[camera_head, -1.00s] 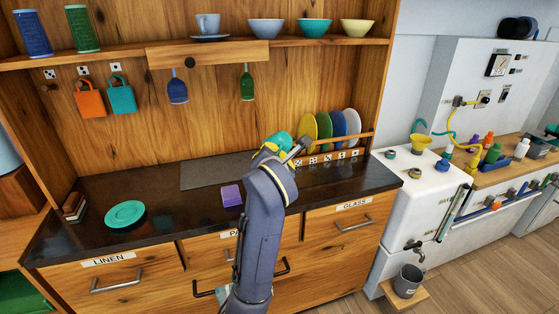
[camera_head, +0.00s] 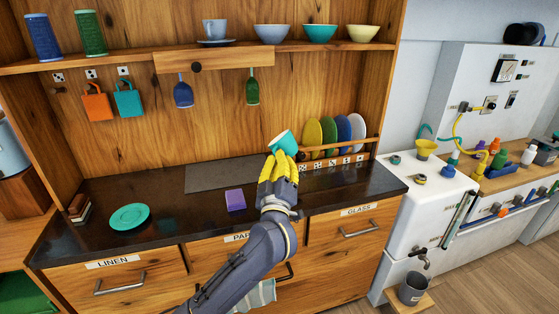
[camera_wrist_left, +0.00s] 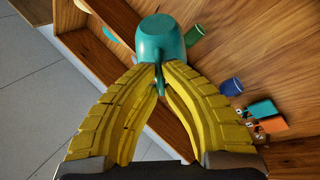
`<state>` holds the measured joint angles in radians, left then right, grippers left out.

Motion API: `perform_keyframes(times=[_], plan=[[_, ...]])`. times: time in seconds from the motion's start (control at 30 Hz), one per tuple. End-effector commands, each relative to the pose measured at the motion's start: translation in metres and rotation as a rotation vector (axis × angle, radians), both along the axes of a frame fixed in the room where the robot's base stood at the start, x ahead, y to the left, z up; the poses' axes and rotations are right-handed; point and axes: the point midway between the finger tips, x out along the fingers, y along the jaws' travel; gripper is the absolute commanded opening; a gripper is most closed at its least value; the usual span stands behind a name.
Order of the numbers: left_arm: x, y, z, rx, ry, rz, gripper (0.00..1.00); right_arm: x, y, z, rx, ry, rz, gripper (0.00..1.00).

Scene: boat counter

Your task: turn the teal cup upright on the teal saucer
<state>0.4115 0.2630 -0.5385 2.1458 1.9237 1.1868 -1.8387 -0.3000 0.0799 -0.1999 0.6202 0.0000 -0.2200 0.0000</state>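The teal cup (camera_head: 285,142) is held in the air in front of the cabinet's back panel, left of the plate rack. It is tilted, not upright. My left gripper (camera_head: 272,160) has its yellow fingers closed on the cup's handle. In the left wrist view the teal cup (camera_wrist_left: 158,38) sits just beyond the fingertips (camera_wrist_left: 158,70), with the handle pinched between them. The teal saucer (camera_head: 129,217) lies flat and empty on the dark counter at the left, well away from the cup. My right gripper is not in view.
A purple block (camera_head: 235,200) lies on the counter between the saucer and my left arm. Upright coloured plates (camera_head: 312,134) stand in a rack at the right.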

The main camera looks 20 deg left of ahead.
Motion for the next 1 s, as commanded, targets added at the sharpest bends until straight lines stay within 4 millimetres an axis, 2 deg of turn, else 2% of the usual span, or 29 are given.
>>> perform_keyframes(times=[0.5,0.7,1.0], plan=[[0.0001,0.0011,0.0011,0.512,-0.005,0.000,0.00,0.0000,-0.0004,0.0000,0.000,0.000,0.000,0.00],[0.0001,0.0006,0.0013,0.620,-0.006,0.001,0.00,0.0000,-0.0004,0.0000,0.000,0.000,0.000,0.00],[0.0000,0.0002,0.0005,0.666,-0.005,0.001,0.00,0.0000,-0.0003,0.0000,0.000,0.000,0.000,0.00]])
